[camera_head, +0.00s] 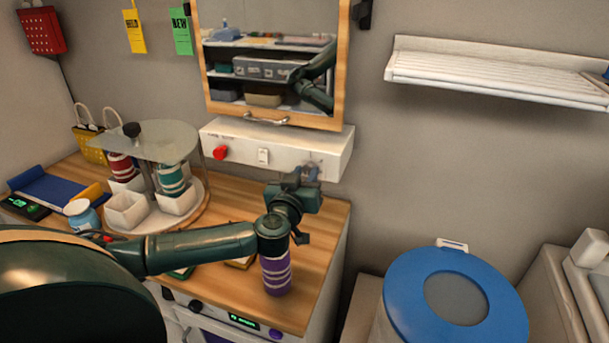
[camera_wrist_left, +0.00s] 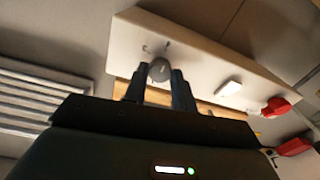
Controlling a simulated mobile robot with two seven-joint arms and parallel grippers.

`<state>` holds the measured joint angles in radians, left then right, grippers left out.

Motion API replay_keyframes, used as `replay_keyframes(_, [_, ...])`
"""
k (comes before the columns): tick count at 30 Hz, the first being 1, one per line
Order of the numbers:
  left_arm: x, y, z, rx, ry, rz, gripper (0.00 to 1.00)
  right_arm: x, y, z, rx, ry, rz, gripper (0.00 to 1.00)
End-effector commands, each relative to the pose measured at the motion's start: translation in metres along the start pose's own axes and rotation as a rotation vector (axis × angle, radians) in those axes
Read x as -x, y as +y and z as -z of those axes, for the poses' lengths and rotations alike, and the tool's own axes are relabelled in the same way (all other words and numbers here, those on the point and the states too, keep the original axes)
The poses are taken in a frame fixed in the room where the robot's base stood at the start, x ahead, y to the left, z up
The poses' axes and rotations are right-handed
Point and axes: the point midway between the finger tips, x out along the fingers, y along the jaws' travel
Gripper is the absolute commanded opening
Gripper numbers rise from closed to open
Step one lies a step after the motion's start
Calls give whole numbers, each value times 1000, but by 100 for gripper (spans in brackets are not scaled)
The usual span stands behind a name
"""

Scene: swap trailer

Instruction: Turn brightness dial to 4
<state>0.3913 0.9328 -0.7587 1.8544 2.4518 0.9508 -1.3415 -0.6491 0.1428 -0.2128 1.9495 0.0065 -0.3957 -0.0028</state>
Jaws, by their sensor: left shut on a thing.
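The brightness dial is a small grey round knob (camera_wrist_left: 159,69) on the right end of a white control box (camera_head: 235,136) under the mirror. My left gripper (camera_head: 306,173) reaches up to that end of the box and mostly hides the dial in the head view. In the left wrist view my left gripper's two dark fingers (camera_wrist_left: 159,78) sit on either side of the knob, shut on it. Marks show on the box beside the knob, but they are too small to read. My right gripper is not in view.
The box also carries a red knob (camera_head: 220,152) and a white switch (camera_head: 263,156). A wood-framed mirror (camera_head: 341,60) hangs above. A glass-topped carousel (camera_head: 157,141) stands left; a blue-lidded bin (camera_head: 402,290) stands right.

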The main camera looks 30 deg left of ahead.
Motion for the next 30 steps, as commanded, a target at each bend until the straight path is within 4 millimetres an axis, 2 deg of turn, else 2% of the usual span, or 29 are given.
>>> replay_keyframes(8, [0, 0, -1, -3, -1, 0, 4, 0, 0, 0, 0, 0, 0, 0])
replay_keyframes(9, [0, 0, -1, -3, -1, 0, 30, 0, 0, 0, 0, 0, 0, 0])
replay_keyframes(16, [0, 0, 0, -2, -1, 0, 48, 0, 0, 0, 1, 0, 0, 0])
replay_keyframes(25, [3, 0, -1, -1, -1, 0, 48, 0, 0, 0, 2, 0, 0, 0])
replay_keyframes(30, [27, 0, -2, -2, -4, -3, 48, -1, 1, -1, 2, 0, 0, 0])
